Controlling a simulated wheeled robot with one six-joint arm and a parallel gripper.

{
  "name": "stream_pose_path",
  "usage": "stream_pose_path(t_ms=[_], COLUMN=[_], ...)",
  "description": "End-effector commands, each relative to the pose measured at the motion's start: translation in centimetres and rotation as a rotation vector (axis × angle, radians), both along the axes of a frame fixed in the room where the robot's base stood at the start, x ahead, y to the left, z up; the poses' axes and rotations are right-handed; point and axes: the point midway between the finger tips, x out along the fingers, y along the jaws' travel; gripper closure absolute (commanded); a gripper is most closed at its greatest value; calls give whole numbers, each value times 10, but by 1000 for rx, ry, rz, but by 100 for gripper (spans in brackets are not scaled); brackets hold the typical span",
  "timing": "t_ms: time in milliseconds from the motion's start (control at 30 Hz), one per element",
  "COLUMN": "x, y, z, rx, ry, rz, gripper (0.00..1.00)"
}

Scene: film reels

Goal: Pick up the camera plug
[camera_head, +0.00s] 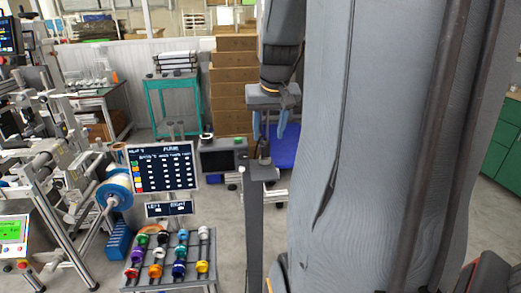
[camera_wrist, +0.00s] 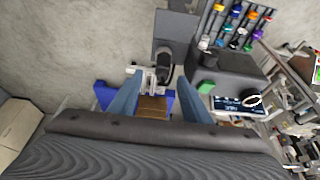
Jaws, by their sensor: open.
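My gripper (camera_head: 269,128) is open and empty, with blue fingers pointing down in the head view. Its fingers also frame the wrist view from both sides (camera_wrist: 158,98). A small dark rounded piece (camera_wrist: 165,64), which may be the camera plug, sits at the end of a dark grey stand (camera_wrist: 174,30). It is beyond the fingertips and apart from them. In the head view a thin dark piece (camera_head: 264,150) stands at the top of this post, just below the fingers. I cannot tell its exact shape.
A rack of coloured cylinders (camera_head: 168,258) stands at lower left under a dark chart screen (camera_head: 161,166). A dark grey box (camera_head: 223,157) is close left of the post. A blue bin (camera_head: 285,148) lies behind. My arm hides much of the right.

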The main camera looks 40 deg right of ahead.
Motion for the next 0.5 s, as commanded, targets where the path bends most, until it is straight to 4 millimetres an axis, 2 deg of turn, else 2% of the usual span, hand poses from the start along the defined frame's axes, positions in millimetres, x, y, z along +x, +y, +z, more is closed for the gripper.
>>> stream_pose_path(t_ms=[500], x=[18], y=[-4], z=[-49], rx=[2], ry=[4], rz=[3], gripper=[56])
